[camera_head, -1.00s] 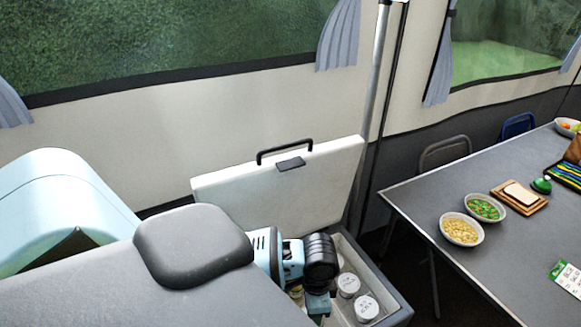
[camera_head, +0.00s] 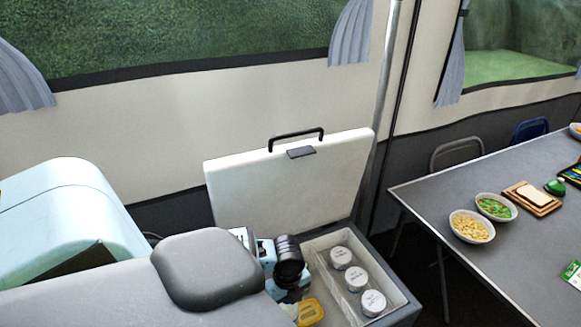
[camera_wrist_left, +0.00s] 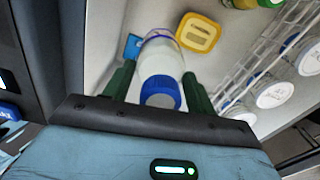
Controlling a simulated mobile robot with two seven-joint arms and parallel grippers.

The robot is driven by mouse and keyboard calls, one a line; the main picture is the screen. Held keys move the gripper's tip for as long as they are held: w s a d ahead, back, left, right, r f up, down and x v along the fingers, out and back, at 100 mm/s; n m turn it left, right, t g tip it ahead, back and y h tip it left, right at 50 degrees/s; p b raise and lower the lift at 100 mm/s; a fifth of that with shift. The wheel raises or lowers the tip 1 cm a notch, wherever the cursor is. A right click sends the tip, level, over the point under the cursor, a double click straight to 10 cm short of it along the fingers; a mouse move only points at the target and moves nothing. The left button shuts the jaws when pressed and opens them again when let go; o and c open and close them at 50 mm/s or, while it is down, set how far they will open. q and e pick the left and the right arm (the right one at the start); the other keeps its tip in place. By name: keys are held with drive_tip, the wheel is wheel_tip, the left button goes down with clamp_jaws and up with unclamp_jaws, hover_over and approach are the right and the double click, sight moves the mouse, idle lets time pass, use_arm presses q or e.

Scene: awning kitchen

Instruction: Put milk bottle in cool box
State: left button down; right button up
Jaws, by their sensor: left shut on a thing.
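The milk bottle (camera_wrist_left: 162,65), pale with a blue cap (camera_wrist_left: 160,92), is between the fingers of my left gripper (camera_wrist_left: 160,78) in the left wrist view, cap toward the camera. The left gripper is shut on it. In the head view, the left gripper (camera_head: 285,288) is at the left part of the open cool box (camera_head: 402,300); its fingers and the bottle are mostly hidden there. The bottle is over or inside the box's left compartment; whether its base touches the floor I cannot tell. My right gripper is not in view.
Several white-lidded jars (camera_head: 356,278) stand in the box's right part, behind a wire divider (camera_wrist_left: 262,55). A yellow-lidded container (camera_wrist_left: 199,32) lies near the bottle. The raised lid (camera_head: 290,180) stands behind. A table with bowls (camera_head: 472,226) is at right.

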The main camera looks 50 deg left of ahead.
use_arm(q)
drive_tip(key=shift+w+a, duration=0.1)
drive_tip(key=shift+w, duration=0.1)
wheel_tip(320, 180, down, 6)
drive_tip(key=shift+r+b, duration=0.1)
drive_tip(key=shift+b, duration=0.35)
drive_tip(key=shift+f, duration=0.3)
drive_tip(key=shift+f+b, duration=0.3)
drive_tip(key=shift+f, duration=1.55)
drive_tip(key=shift+f, duration=0.1)
drive_tip(key=shift+c, duration=2.4)
unclamp_jaws()
